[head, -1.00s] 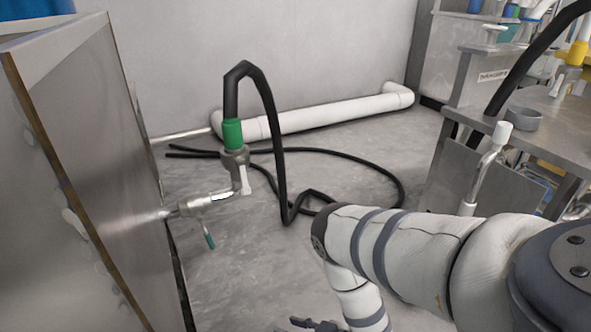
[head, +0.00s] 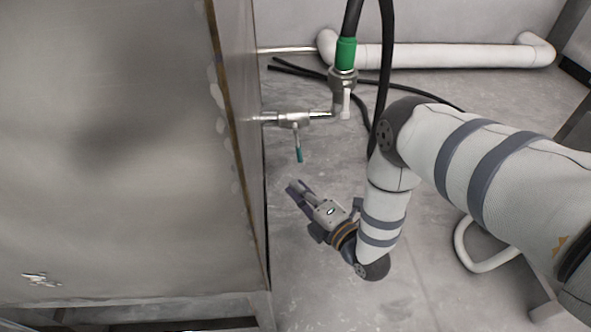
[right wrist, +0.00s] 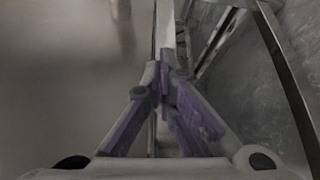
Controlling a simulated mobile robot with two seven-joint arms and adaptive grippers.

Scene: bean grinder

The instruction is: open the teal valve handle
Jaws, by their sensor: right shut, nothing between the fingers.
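The teal valve handle (head: 299,155) hangs down from a metal valve (head: 293,119) on a short pipe at the side of the steel cabinet, in the head view. The pipe joins an upright fitting with a green collar (head: 345,52). My right gripper (head: 295,188) is below the handle in the picture, apart from it, pointing up and left toward the cabinet. It is shut and empty. In the right wrist view its purple-padded fingers (right wrist: 163,82) meet near the middle. I cannot make out the teal handle in that view. My left gripper is not in view.
The steel cabinet (head: 120,150) fills the left, its edge close to my right gripper. A black hose (head: 387,70) rises from the fitting and black cable lies on the floor. A white pipe (head: 440,55) runs along the wall. Grey floor (head: 420,290) is clear at lower middle.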

